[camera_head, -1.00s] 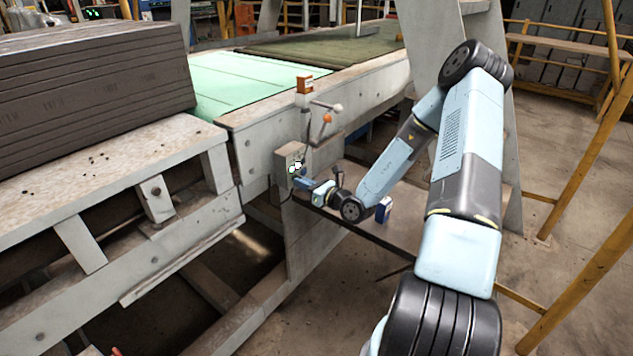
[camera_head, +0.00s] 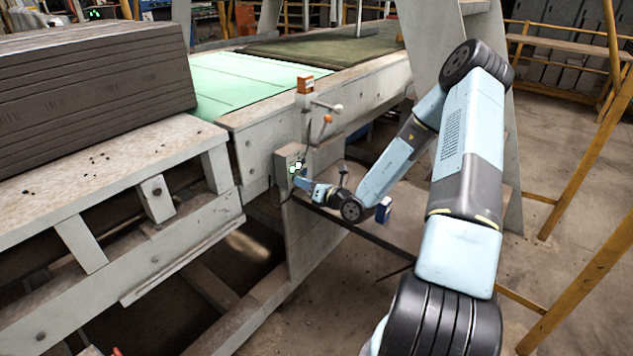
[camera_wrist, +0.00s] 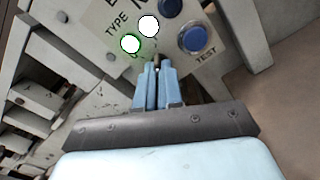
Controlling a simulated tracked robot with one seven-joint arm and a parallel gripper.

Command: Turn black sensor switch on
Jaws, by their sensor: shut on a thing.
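The grey control box (camera_head: 284,160) is mounted on the side of the conveyor frame in the head view. Its panel (camera_wrist: 92,20) fills the top of the wrist view, with lettering including "TYPE" and "TEST". My gripper (camera_head: 299,180) is at the front of this box. In the wrist view my gripper (camera_wrist: 157,70) has its blue fingers close together, shut on a small black switch (camera_wrist: 157,61) on the panel. The fingers hide most of the switch, so its position cannot be read.
A white lamp (camera_wrist: 149,26) and a green-rimmed lit lamp (camera_wrist: 130,44) are beside the fingertips. A blue button (camera_wrist: 193,39) is to the right. A lever with an orange knob (camera_head: 327,118) rises above the box. A small blue-and-white box (camera_head: 384,209) stands on the ledge below my arm.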

